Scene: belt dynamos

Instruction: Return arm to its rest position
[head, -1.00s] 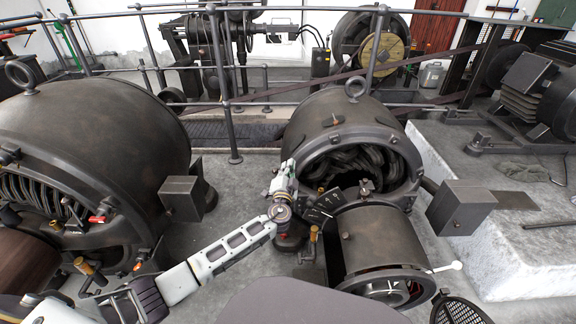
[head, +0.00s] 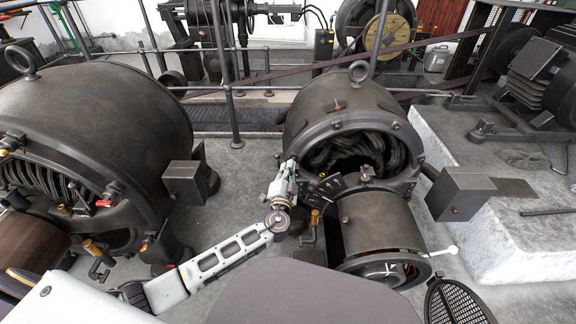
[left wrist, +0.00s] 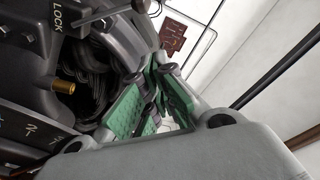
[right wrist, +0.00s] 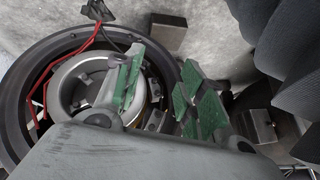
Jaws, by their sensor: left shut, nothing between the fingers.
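My left arm comes in from the lower left in the head view, its white and grey links reaching to the middle dynamo (head: 318,110). My left gripper (head: 289,170) is beside the dynamo's open front, left of a small black plate (head: 331,187). In the left wrist view its green-padded fingers (left wrist: 160,88) are shut and empty. A dark panel marked LOCK (left wrist: 57,22) and a brass knob (left wrist: 64,87) are close by at the left. My right gripper (right wrist: 162,92) shows only in the right wrist view, with its green fingers apart, over a round ring housing (right wrist: 35,85) with red wires.
A large dynamo (head: 100,110) stands at the left. A grey box (head: 461,193) and a pale stone plinth (head: 510,240) are at the right. A round mesh cover (head: 458,303) is low right. Railings (head: 237,120) cross behind. Bare floor shows between the dynamos.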

